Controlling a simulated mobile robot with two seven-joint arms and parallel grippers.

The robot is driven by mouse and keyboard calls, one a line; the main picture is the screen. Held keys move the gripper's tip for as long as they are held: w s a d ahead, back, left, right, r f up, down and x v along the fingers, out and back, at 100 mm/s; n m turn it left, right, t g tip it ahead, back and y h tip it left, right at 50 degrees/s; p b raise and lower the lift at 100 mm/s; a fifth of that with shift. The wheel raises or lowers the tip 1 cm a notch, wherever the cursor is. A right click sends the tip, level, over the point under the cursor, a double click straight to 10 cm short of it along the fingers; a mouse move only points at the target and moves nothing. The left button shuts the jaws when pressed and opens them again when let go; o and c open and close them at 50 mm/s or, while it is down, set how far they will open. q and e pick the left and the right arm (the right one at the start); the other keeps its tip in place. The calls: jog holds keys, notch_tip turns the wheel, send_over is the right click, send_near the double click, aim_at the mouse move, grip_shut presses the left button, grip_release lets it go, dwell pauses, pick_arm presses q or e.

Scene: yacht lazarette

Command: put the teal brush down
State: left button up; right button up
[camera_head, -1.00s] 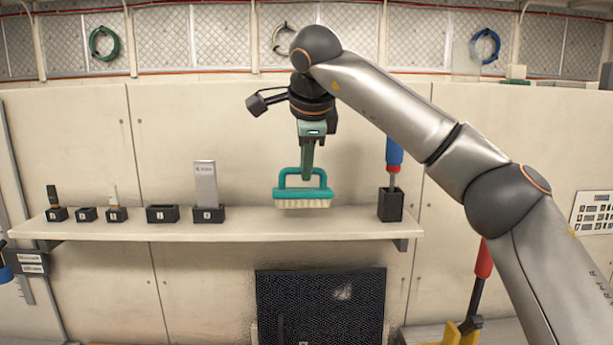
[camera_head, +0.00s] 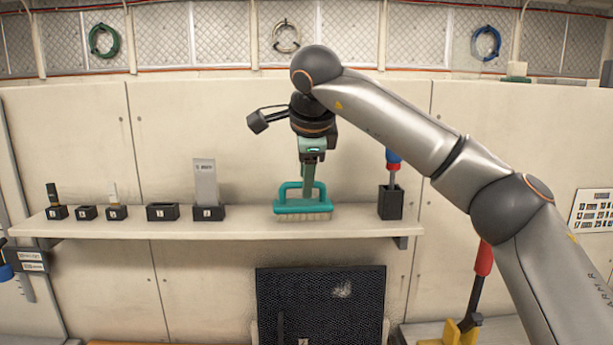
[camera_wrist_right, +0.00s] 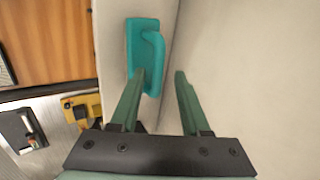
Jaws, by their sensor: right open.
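The teal brush (camera_head: 303,206) rests on the pale shelf (camera_head: 130,229), bristles down and handle up, between the grey upright block and the black holder on the right. My right gripper (camera_head: 308,190) points down over it from above. In the right wrist view the brush (camera_wrist_right: 139,45) lies beyond the green fingers of my right gripper (camera_wrist_right: 160,78). The fingers stand apart, with a gap beside the handle; the left finger is close to the handle, and I cannot tell if they touch. My left gripper is out of view.
A black holder (camera_head: 391,203) with a blue-handled tool stands right of the brush. A grey block (camera_head: 205,182) in a black base and several small black holders stand left. Shelf room is free on both sides of the brush. A dark mesh panel (camera_head: 320,300) is below.

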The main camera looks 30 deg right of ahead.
jog(key=shift+f+b, duration=0.2)
jog(key=shift+b, duration=0.25)
jog(key=v, duration=1.2)
jog(key=shift+s+r, duration=0.2)
jog(key=shift+r, duration=0.1)
